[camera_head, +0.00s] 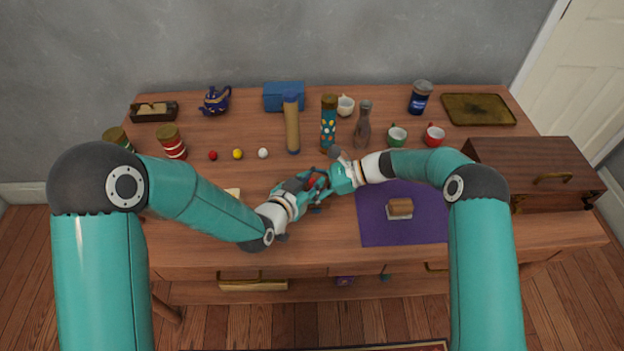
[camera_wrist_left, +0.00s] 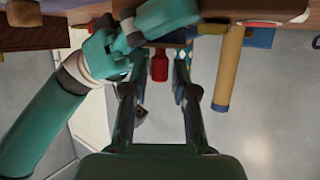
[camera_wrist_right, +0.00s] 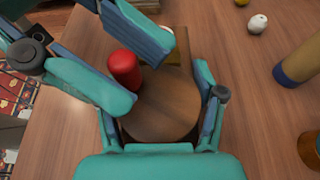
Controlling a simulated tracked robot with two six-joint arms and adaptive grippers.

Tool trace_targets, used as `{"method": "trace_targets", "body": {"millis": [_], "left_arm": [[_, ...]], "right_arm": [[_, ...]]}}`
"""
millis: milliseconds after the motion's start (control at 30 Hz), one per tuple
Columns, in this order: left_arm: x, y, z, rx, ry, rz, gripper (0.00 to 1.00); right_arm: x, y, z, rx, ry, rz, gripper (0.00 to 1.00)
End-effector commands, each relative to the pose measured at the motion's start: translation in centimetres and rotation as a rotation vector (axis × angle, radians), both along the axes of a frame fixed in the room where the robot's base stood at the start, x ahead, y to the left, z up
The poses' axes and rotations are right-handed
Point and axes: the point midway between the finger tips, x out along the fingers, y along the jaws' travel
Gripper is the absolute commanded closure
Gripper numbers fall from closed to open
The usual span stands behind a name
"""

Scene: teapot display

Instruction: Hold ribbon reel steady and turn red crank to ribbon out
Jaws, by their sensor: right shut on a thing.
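The ribbon reel shows in the right wrist view as a round wooden disc (camera_wrist_right: 160,108) with an upright red crank knob (camera_wrist_right: 124,68) near its edge. My right gripper (camera_wrist_right: 160,110) is shut on the reel, a finger at each side. My left gripper (camera_head: 318,186) reaches in from the left. Its fingers are apart on either side of the red knob, which also shows between them in the left wrist view (camera_wrist_left: 159,66); I see gaps there and no firm contact. In the head view the grippers mostly hide the reel. I cannot make out any ribbon.
A purple mat (camera_head: 385,228) with a small brown block on a stand (camera_head: 400,208) lies right of the grippers. A wooden chest (camera_head: 535,170) stands at the right. A tan cylinder (camera_head: 292,130), a dotted cylinder (camera_head: 328,125) and cups stand behind. Bare wood lies front left.

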Motion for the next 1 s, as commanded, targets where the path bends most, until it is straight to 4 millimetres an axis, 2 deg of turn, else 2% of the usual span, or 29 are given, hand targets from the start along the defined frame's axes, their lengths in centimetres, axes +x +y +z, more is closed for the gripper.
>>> {"method": "trace_targets", "body": {"millis": [367, 400, 567, 1000], "left_arm": [[0.69, -0.45, -0.38, 0.000, 0.001, 0.000, 0.73], [0.68, -0.45, -0.38, 0.000, 0.001, 0.000, 0.74], [0.68, -0.43, -0.38, 0.000, 0.001, 0.000, 1.00], [0.66, -0.68, -0.31, -0.005, 0.001, 0.044, 1.00]], "right_arm": [[0.03, -0.03, -0.02, -0.001, -0.001, -0.001, 0.83], [0.03, -0.03, -0.02, -0.001, -0.001, -0.001, 0.83], [0.02, -0.03, -0.02, -0.001, -0.001, -0.001, 0.83], [0.03, -0.04, -0.02, -0.001, -0.001, -0.001, 0.83]]}}
